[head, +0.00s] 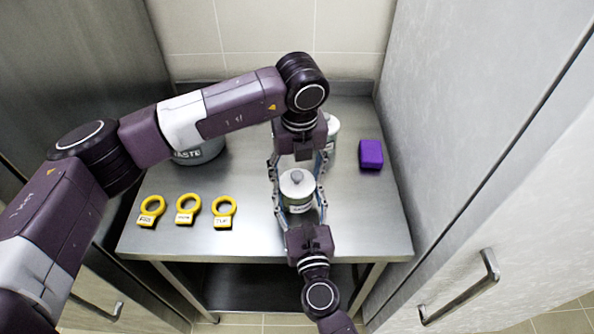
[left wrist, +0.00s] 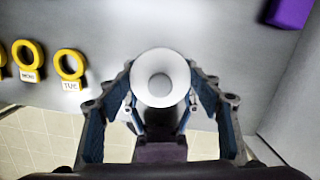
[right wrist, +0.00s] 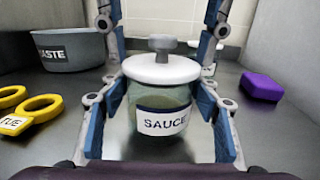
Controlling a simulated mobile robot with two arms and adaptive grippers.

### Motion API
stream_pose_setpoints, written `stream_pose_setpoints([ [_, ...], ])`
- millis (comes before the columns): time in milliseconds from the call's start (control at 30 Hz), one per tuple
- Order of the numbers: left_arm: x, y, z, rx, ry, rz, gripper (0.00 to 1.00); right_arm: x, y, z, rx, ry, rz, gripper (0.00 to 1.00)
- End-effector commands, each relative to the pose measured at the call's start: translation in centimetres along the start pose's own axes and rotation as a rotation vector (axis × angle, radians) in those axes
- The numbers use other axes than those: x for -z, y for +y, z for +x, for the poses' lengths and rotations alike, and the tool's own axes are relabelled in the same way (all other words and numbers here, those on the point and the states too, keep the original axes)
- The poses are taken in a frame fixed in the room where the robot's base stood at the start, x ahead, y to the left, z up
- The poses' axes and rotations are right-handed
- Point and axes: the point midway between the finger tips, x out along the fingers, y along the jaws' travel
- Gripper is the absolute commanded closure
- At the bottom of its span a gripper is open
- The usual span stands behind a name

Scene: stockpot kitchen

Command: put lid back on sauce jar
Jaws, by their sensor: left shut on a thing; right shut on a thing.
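The sauce jar (right wrist: 160,118) is a greenish glass jar with a SAUCE label, upright on the steel counter in the right wrist view. The white lid (right wrist: 161,69) with a grey knob is at the jar's mouth, roughly level; I cannot tell whether it is fully seated. It also shows from above in the left wrist view (left wrist: 160,90). My left gripper (head: 297,174) reaches in from the back, its fingers shut around the lid. My right gripper (head: 301,208) comes from the front, its fingers shut around the jar's sides. The jar is hidden under the lid in the left wrist view.
A grey pot (right wrist: 63,52) with a partly readable label stands at back left. Three yellow ring tags (head: 188,207) lie front left. A purple block (head: 371,154) lies right. A white labelled container (head: 332,128) stands behind the jar. A tall cabinet closes the right side.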

Motion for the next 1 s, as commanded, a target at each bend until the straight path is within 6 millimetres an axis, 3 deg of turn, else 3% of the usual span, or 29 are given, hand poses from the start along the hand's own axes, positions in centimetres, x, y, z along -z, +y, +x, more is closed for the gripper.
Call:
stream_pose_setpoints([
  [33, 0.0, 0.0, 0.1, -0.001, 0.0, 0.0, 0.59, 0.0, 0.0, 0.0, 0.0, 0.0, 0.0, 0.87],
  [67, 0.0, 0.0, 0.1, 0.0, 0.0, 0.0, 0.38, 0.0, 0.0, 0.0, 0.0, 0.0, 0.0, 0.87],
  [233, 0.0, 0.0, 0.1, 0.0, 0.0, 0.0, 0.2, 0.0, 0.0, 0.0, 0.0, 0.0, 0.0, 0.87],
  [633, -0.1, -0.1, -0.9, 0.002, -0.003, 0.0, 0.2, 0.0, 0.0, 0.0, 0.0, 0.0, 0.0, 0.87],
  [1000, -0.1, -0.1, -8.3, 0.001, -0.003, 0.001, 0.2, 0.0, 0.0, 0.0, 0.0, 0.0, 0.0, 0.87],
])
